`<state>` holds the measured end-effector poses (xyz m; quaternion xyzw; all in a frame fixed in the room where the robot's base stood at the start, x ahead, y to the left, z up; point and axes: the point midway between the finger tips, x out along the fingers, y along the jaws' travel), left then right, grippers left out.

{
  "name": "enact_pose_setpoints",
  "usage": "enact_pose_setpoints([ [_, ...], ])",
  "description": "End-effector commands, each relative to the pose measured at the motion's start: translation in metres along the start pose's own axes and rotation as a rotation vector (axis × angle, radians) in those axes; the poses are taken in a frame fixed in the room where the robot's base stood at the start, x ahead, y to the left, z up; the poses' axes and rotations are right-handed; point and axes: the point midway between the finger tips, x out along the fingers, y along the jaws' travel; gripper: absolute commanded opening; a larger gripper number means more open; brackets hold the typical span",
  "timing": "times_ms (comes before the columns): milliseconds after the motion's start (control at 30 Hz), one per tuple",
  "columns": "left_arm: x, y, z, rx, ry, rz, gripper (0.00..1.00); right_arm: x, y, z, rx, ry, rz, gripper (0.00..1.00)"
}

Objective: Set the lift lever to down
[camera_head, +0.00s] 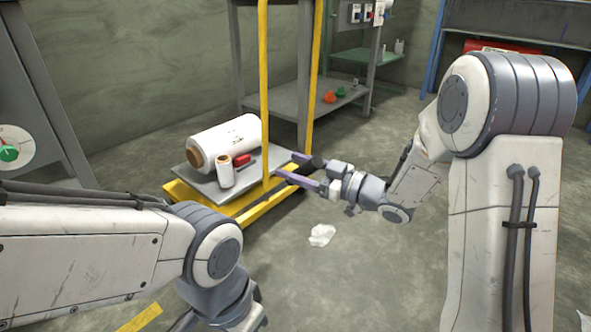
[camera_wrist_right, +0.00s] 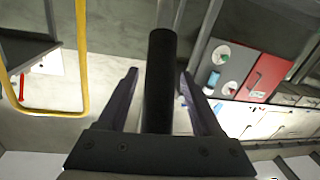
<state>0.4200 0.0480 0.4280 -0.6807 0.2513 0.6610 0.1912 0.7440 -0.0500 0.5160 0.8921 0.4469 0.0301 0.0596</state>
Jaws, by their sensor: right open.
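The lift lever's black cylindrical grip (camera_wrist_right: 161,75) stands between my right gripper's two purple fingers in the right wrist view, with a grey rod running on from its far end. A gap shows on each side of it. In the head view a dark grip (camera_head: 318,162) shows at the fingers of my right gripper (camera_head: 286,164), beside the yellow-framed lift cart (camera_head: 262,100). The right gripper is open around the grip and is not clamped on it. My left arm enters at lower left; its fingers are outside the picture. Whether the lever stands up or down is unclear.
The cart's grey platform (camera_head: 204,184) carries a large film roll (camera_head: 225,142), a small roll (camera_head: 226,172) and a red item (camera_head: 242,160). A shelf (camera_head: 290,104) stands behind. Crumpled film (camera_head: 321,235) lies on otherwise open floor in front.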

Motion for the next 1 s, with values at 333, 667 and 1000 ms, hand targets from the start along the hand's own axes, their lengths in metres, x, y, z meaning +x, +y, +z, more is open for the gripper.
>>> enact_pose_setpoints([
  [333, -0.0004, 0.0000, -0.0001, 0.000, 0.000, 0.000, 0.00, -0.0004, -0.0002, 0.0000, 0.000, 0.000, -0.001, 0.00],
  [667, -0.0003, 0.0000, -0.0001, 0.000, 0.000, 0.000, 0.00, -0.0008, -0.0012, 0.0004, 0.000, -0.001, -0.003, 0.00],
  [1000, -0.0003, 0.0000, 0.0000, 0.000, 0.000, 0.000, 0.00, -0.0007, -0.0021, 0.0007, 0.001, -0.002, -0.006, 0.00],
])
